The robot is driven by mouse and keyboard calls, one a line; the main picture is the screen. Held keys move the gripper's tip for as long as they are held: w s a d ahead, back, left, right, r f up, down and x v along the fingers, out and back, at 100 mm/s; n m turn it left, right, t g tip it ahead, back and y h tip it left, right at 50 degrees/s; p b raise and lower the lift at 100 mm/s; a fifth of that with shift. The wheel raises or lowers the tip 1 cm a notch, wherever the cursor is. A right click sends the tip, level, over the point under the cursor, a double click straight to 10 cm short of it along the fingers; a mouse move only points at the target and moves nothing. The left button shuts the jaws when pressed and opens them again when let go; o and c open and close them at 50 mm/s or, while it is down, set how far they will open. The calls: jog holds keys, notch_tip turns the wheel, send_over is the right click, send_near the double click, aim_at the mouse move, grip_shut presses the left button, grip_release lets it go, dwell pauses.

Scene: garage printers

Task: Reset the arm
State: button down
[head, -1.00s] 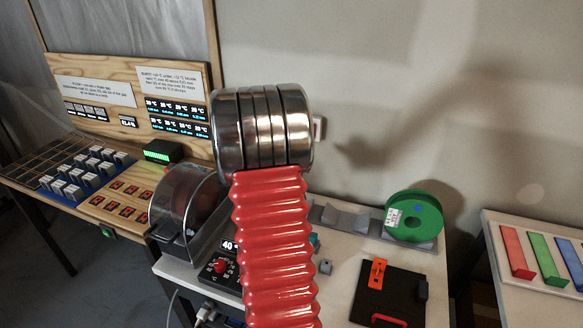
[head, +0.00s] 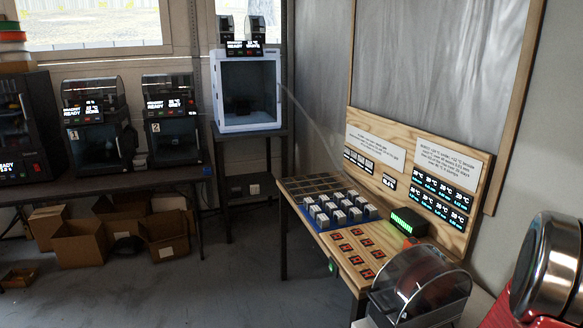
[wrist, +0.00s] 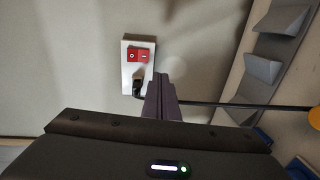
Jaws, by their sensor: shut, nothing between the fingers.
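My gripper is outside the head view. In the wrist view my gripper (wrist: 162,86) is shut, its dark fingers together and pointing up the picture. Nothing is held. Behind the fingertips is a white wall plate (wrist: 137,66) with red switches and a black plug in it. I cannot tell how far the fingers are from the wall.
A wooden bench (head: 345,240) with a panel, grey blocks (head: 338,207) and a clear-domed box (head: 420,285) stands close on the right. Printers (head: 175,125) line the back wall, with a white printer (head: 247,90) on a stand. Cardboard boxes (head: 80,242) lie below. Floor at centre is clear.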

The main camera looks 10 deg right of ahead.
jog(key=w+a+f+m+t+y, duration=0.1)
jog(key=w+a+f+m+y, duration=0.25)
jog(key=f, duration=0.45)
jog(key=w+a+f+m+t+y, duration=0.15)
jog(key=a+y, duration=0.25)
jog(key=a, duration=0.4)
jog(key=w+a+m+y, duration=0.1)
jog(key=w+a+y, duration=0.25)
jog(key=a, duration=0.55)
jog(key=s+a+r+n+y, duration=0.1)
jog(key=s+a+r, duration=0.3)
jog(key=a, duration=0.8)
jog(key=s+a+r+n+y, duration=0.2)
jog(key=s+a+r, duration=0.2)
jog(key=a+r, duration=0.3)
jog(key=s+a+r+n+y, duration=0.1)
jog(key=s+a+r, duration=0.3)
jog(key=a, duration=1.2)
notch_tip(320, 180, up, 3)
jog(key=shift+a+f+n+y, duration=0.15)
jog(key=shift+a+n+y, duration=0.2)
jog(key=shift+y, duration=0.35)
jog(key=shift+d+t, duration=0.15)
jog(key=shift+t, duration=0.1)
